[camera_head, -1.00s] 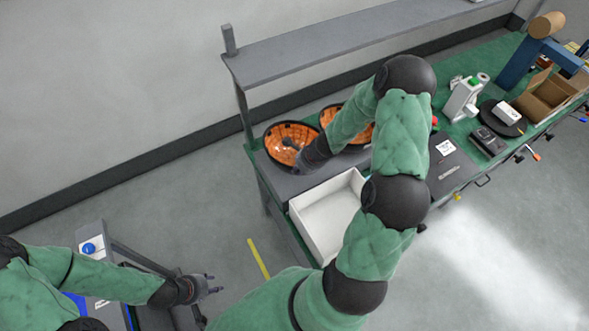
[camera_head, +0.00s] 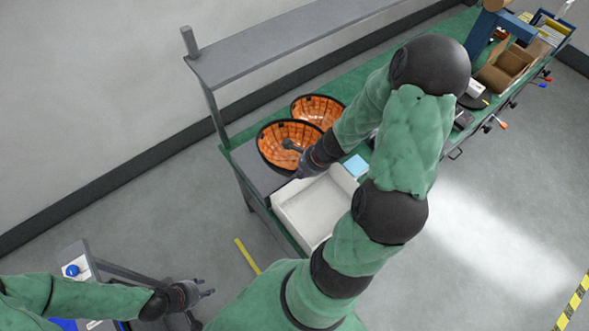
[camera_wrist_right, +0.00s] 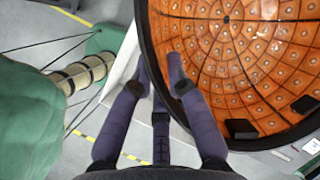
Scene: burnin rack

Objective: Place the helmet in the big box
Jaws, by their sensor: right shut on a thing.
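Two bowl-like helmets with orange insides and black rims are at the far left end of the green bench, openings up. The nearer helmet (camera_head: 272,142) is beside my right gripper (camera_head: 299,163), which is shut on its rim. In the right wrist view the fingers (camera_wrist_right: 162,85) straddle the rim of this helmet (camera_wrist_right: 235,50). I cannot tell whether it touches the surface. The second helmet (camera_head: 318,108) is just behind it. A white open box (camera_head: 312,212), the largest near the helmets, looks empty in front of them. My left gripper (camera_head: 206,287) is open and empty, low at left.
A grey shelf (camera_head: 270,45) runs above the back of the bench. A light-blue item (camera_head: 355,165) lies right of the white box, partly behind my right arm. A cardboard box (camera_head: 505,68) stands at the far right. A trolley (camera_head: 75,268) is at lower left.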

